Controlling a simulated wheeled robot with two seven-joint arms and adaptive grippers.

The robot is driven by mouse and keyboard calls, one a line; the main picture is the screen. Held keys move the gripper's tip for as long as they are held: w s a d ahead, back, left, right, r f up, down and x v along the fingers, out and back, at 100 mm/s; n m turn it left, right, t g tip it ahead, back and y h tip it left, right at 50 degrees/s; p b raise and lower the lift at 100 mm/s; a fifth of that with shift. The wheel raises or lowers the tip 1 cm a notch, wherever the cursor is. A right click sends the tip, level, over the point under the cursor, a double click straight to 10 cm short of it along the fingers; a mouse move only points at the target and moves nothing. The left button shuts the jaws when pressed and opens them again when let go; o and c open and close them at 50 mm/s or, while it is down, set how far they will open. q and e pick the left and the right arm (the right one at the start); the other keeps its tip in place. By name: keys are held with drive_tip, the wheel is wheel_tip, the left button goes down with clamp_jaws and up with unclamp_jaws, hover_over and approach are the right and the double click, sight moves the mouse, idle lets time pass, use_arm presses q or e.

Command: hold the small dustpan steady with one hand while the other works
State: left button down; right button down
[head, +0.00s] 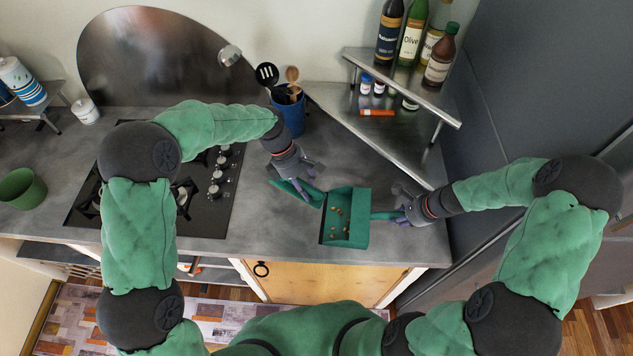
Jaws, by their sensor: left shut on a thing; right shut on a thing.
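The small green dustpan (361,218) lies on the grey counter near its front edge, with several small brown bits in it. My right gripper (402,216) is shut on the dustpan's handle, which points right. My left gripper (307,190) is shut on a green tool (313,197), which looks like a hand brush. The tool's end is close to the dustpan's left side. I cannot tell whether they touch, and the gripper hides part of the tool.
A blue utensil pot (291,117) stands behind my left gripper. A metal corner shelf (432,108) with bottles and jars is behind the dustpan. A black hob (208,205) is to the left, and a green cup (22,188) is farther left. The counter (277,232) left of the dustpan is clear.

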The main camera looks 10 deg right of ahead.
sight(317, 194)
use_arm(q)
drive_tip(key=s+a, duration=0.4)
drive_tip(key=a, duration=0.3)
wheel_tip(317, 194, down, 7)
drive_tip(key=d, duration=0.3)
drive_tip(key=w+d, duration=0.1)
drive_tip(key=d, duration=0.5)
drive_tip(key=shift+w+r, duration=0.15)
drive_tip(key=shift+w, duration=0.1)
drive_tip(key=shift+w+d+r, duration=0.1)
drive_tip(key=shift+d+r, duration=0.15)
drive_tip(key=shift+d, duration=0.05)
drive_tip(key=shift+a+r, duration=0.1)
drive_tip(key=shift+r, duration=3.5)
use_arm(e)
drive_tip(key=c, duration=0.8)
unclamp_jaws()
drive_tip(key=shift+o, duration=0.2)
drive_tip(key=shift+r, duration=0.1)
